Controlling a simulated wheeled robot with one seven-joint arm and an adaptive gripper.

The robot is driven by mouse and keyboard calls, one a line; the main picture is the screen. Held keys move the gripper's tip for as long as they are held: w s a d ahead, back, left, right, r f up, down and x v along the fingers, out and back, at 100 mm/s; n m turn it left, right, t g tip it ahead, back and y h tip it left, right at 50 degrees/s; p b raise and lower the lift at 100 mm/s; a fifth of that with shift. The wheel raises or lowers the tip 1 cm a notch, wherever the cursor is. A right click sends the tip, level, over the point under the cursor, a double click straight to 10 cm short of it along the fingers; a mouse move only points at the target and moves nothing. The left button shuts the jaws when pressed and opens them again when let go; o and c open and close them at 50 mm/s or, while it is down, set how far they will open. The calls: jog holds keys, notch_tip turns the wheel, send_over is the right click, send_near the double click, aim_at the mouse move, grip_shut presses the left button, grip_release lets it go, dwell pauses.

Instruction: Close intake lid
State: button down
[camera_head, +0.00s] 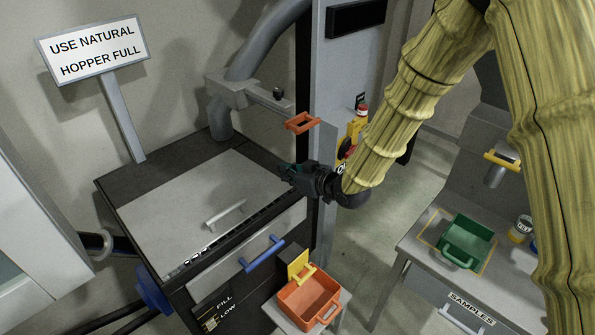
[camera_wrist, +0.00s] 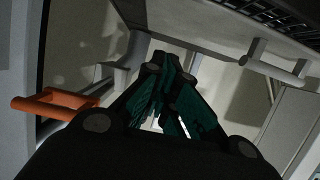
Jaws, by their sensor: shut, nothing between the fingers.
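The intake lid (camera_head: 185,205) is a pale grey panel with a white bar handle (camera_head: 225,215), over a dark cabinet in the head view. It looks nearly flat. A strip of dark grating (camera_head: 215,246) shows along its front edge, and I cannot tell whether it is fully shut. In the wrist view the panel (camera_wrist: 190,32) and a bar handle (camera_wrist: 275,66) show at the upper right. My gripper (camera_head: 286,171) is shut and empty, beside the lid's right corner and apart from the handle. Its dark green fingers (camera_wrist: 171,82) come together in the wrist view.
An orange handle (camera_head: 301,122) stands close to my gripper, also at left in the wrist view (camera_wrist: 55,104). A blue handle (camera_head: 262,253) is on the cabinet front. An orange bin (camera_head: 309,300) stands below. A sample table (camera_head: 415,245) holds a green bin (camera_head: 467,241).

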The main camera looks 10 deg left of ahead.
jog(key=shift+w+a+f+p, duration=0.1)
jog(key=shift+f+p, duration=0.2)
jog(key=shift+f, duration=0.45)
jog(key=shift+w+a+f+p, duration=0.15)
jog(key=shift+f+p, duration=0.15)
jog(key=shift+f, duration=0.45)
jog(key=shift+w+a+f+p, duration=0.1)
jog(key=shift+f+p, duration=0.2)
jog(key=shift+f, duration=0.45)
